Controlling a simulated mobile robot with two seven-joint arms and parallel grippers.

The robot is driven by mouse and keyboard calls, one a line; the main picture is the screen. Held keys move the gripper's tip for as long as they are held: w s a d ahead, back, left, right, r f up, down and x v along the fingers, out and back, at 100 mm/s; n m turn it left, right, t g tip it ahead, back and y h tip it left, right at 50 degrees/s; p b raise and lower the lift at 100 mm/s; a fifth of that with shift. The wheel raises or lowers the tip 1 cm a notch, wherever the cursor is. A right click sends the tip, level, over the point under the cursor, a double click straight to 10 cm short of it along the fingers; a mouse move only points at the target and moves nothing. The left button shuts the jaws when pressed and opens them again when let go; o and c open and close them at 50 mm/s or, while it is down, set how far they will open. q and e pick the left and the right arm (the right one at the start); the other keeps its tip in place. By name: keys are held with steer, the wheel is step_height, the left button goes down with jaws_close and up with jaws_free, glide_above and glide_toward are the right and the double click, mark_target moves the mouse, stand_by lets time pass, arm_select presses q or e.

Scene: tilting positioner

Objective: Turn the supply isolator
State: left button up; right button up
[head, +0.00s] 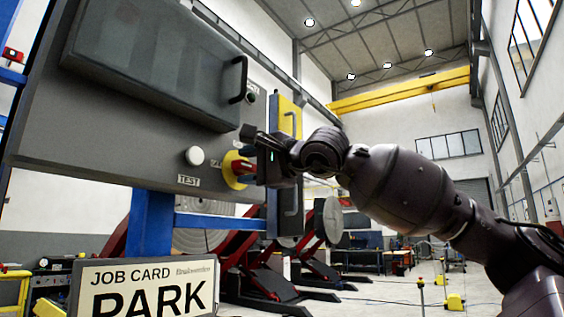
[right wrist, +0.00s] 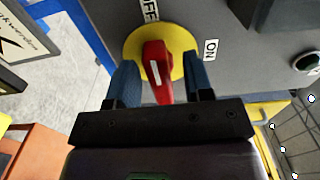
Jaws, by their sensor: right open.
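The supply isolator is a red handle (right wrist: 157,72) on a round yellow plate (right wrist: 181,38), with OFF and ON labels beside it in the right wrist view. The red handle has a white mark and lies between the two blue fingers of my right gripper (right wrist: 162,84). The fingers are open, with a gap showing on each side of the handle. In the head view the yellow plate (head: 232,170) is on the grey panel's lower right, and my right gripper (head: 250,163) hides part of it and of the handle. My left gripper is not in view.
The grey control panel (head: 90,130) carries a large window with a black handle (head: 238,80), a white TEST knob (head: 194,156) and a green button (head: 251,96). A JOB CARD sign (head: 145,289) reading PARK stands below. Red positioners (head: 255,265) stand behind on the floor.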

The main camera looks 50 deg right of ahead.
steer(key=shift+s+f+b, duration=0.1)
steer(key=shift+s+b, duration=0.25)
steer(key=shift+s, duration=0.35)
steer(key=shift+s+f+b, duration=0.15)
steer(key=shift+s+b, duration=0.35)
steer(key=shift+s, duration=0.05)
steer(key=shift+s+b, duration=0.45)
steer(key=shift+s, duration=0.25)
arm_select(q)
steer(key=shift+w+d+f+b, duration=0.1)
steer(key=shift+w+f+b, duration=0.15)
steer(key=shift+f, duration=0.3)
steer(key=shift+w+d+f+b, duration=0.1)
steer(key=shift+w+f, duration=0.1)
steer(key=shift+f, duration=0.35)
arm_select(e)
glide_toward(249, 168)
steer(key=shift+w+r, duration=0.2)
steer(key=shift+r, duration=0.05)
